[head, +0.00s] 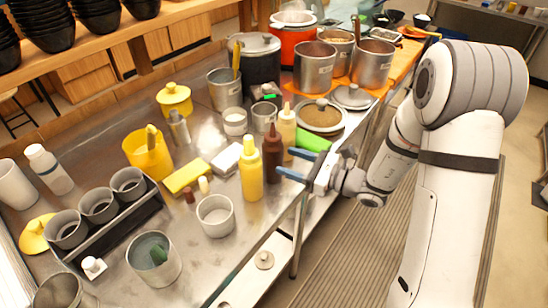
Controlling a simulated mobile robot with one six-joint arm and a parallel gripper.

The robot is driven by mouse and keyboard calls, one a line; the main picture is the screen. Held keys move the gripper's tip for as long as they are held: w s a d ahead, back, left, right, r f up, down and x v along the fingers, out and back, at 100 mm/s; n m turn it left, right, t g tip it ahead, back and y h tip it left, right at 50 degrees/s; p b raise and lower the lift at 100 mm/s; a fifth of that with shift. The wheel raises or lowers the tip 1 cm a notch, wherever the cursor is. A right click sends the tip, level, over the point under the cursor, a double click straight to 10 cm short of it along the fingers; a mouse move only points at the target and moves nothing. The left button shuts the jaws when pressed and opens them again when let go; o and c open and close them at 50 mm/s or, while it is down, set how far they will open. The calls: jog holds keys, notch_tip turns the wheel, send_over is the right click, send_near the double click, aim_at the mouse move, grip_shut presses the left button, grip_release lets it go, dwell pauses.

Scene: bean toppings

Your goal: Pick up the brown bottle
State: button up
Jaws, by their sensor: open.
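The brown bottle (271,155) stands upright on the metal counter (222,262) near its right edge. A yellow bottle (250,172) stands just left of it and a cream bottle (287,130) stands behind it to the right. My gripper (284,161) reaches in from the right with two blue fingers spread apart. The fingertips are at the brown bottle's right side, and the nearer one overlaps its lower right edge in the picture. I cannot tell whether they touch it. Nothing is held.
Metal pots (315,68) stand farther back. A yellow block (184,175) and a yellow container (146,160) are to the left.

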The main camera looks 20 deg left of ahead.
aim_at(267, 133)
jog(key=shift+w+f+m, duration=0.25)
jog(key=shift+w+m, duration=0.05)
jog(key=shift+w+a+t, duration=0.15)
jog(key=shift+a+t, duration=0.15)
jog(key=p+x, duration=0.1)
jog(key=x, duration=0.6)
jog(key=shift+w+r+p, duration=0.1)
jog(key=shift+p, duration=0.25)
jog(key=shift+c, duration=0.3)
jog(key=c, duration=0.3)
jog(key=shift+r, duration=0.15)
jog(key=shift+r, duration=4.9)
